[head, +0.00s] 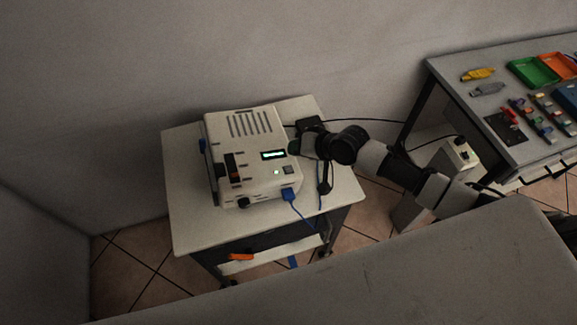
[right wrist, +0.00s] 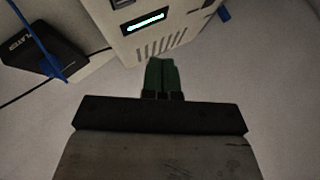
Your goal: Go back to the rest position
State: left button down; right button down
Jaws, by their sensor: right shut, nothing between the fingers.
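My right arm comes in from the right in the head view, and its gripper (head: 297,148) is beside the right side of a white device (head: 232,140). In the right wrist view the green-grey fingers (right wrist: 162,72) are shut together with nothing between them. The device, with its lit display, is beyond the fingertips at the top of that view (right wrist: 165,32). I cannot tell from these views whether the fingertips touch it. My left gripper is not in view.
The device stands on a pale cart (head: 190,225). A black box (right wrist: 40,55) and a blue cable (head: 302,212) are close by. An orange thing (head: 240,257) lies on the lower shelf. A workbench (head: 450,72) with green (head: 533,70) and orange trays (head: 557,65) is at right.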

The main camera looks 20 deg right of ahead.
dwell(0.6)
jog(key=s+a+n+g+h, duration=0.15)
jog(key=s+a+n, duration=0.3)
jog(key=s, duration=0.85)
jog(key=s+d+r+g+h, duration=0.1)
jog(key=s+d+r+h, duration=0.15)
jog(key=s+d, duration=0.35)
jog(key=s+d+r+g+h, duration=0.1)
jog(key=s+d+h, duration=0.2)
jog(key=s, duration=0.5)
notch_tip(320, 180, down, 30)
jog(key=g+b, duration=0.2)
jog(key=b, duration=0.3)
jog(key=s+d+f+b, duration=0.3)
jog(key=s+f, duration=1.4)
jog(key=f, duration=0.3)
jog(key=shift+f+g, duration=0.25)
jog(key=shift+g, duration=0.2)
